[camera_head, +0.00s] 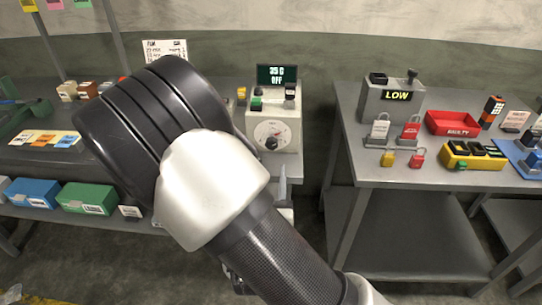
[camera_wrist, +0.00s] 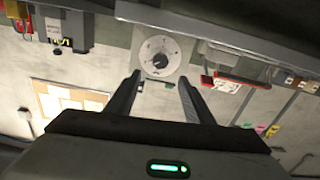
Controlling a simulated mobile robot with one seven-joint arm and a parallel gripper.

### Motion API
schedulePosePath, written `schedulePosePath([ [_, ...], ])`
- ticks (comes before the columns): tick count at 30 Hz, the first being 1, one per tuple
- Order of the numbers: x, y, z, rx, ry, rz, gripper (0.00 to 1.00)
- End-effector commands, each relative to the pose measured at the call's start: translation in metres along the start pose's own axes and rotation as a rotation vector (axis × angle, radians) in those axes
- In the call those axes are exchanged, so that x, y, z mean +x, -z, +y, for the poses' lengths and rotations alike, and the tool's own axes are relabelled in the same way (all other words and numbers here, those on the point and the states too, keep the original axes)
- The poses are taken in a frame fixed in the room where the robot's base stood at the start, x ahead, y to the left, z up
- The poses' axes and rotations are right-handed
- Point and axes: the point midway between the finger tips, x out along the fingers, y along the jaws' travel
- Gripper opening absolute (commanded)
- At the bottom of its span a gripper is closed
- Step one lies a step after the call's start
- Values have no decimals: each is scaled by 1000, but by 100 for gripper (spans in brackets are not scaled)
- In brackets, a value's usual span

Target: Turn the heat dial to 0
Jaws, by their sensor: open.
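The heat dial (camera_head: 272,135) is a round pale face with a dark knob, on the front of a light box. A dark display (camera_head: 277,75) on the box shows a line that seems to read 35, with OFF below it. In the wrist view the dial (camera_wrist: 158,57) is beyond my fingertips, roughly centred between them. I cannot read the knob's pointing direction. My gripper (camera_wrist: 160,81) is open and empty, with its fingers apart and the dial visible ahead. In the head view my arm hides most of my gripper.
On the left shelving are a blue bin (camera_head: 32,193) and a green bin (camera_head: 87,198). A gap separates the table from the dial's box.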

Motion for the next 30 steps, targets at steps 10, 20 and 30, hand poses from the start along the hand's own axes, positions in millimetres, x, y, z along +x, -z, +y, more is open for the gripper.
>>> schedulePosePath([
  [10,75,1,0,-1,-2,0,48],
  [20,109,0,0,-1,1,-2,48],
  [30,110,0,0,-1,1,-3,41],
])
